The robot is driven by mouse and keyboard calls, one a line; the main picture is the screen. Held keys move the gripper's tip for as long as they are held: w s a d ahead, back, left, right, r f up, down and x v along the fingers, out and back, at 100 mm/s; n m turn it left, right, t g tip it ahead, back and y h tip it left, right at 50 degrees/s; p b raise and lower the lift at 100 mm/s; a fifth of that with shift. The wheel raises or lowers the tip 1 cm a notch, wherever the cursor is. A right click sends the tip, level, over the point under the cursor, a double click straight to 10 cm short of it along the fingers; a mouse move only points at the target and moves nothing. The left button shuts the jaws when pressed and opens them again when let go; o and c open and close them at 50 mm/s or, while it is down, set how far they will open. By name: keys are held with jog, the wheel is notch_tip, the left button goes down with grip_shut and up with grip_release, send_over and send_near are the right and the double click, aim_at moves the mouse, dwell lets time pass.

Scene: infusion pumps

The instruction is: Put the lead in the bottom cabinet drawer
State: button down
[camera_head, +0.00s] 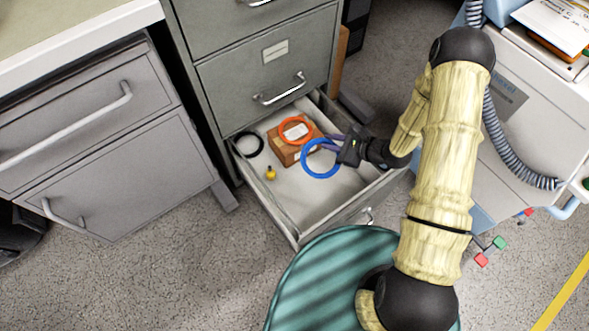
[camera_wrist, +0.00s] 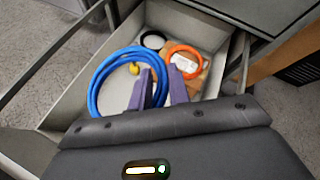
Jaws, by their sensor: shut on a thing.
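The lead is a blue coil (camera_head: 320,158). My gripper (camera_head: 334,147) is shut on the coil's edge and holds it over the open bottom drawer (camera_head: 324,205) of the grey cabinet. In the wrist view the blue coil (camera_wrist: 103,84) hangs left of the purple fingers of my gripper (camera_wrist: 161,82), with the drawer (camera_wrist: 62,112) beneath. I cannot tell whether the coil touches the drawer floor.
The drawer holds an orange ring (camera_head: 295,130) on a brown box (camera_head: 285,153), a black ring (camera_head: 248,145) and a small yellow object (camera_head: 270,173). The drawer's front-left floor is bare. A teal striped round thing (camera_head: 325,275) stands before the drawer. A white machine (camera_head: 540,110) is at right.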

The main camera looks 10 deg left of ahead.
jog(key=s+a+f+n+g+b, duration=0.3)
jog(key=s+f+n+g, duration=0.6)
jog(key=s+n, duration=0.1)
jog(key=shift+f+g+h, duration=0.3)
jog(key=shift+f, duration=0.05)
jog(key=shift+s+a, duration=0.1)
notch_tip(320, 180, down, 14)
jog(key=b, duration=0.8)
jog(key=shift+r, duration=0.1)
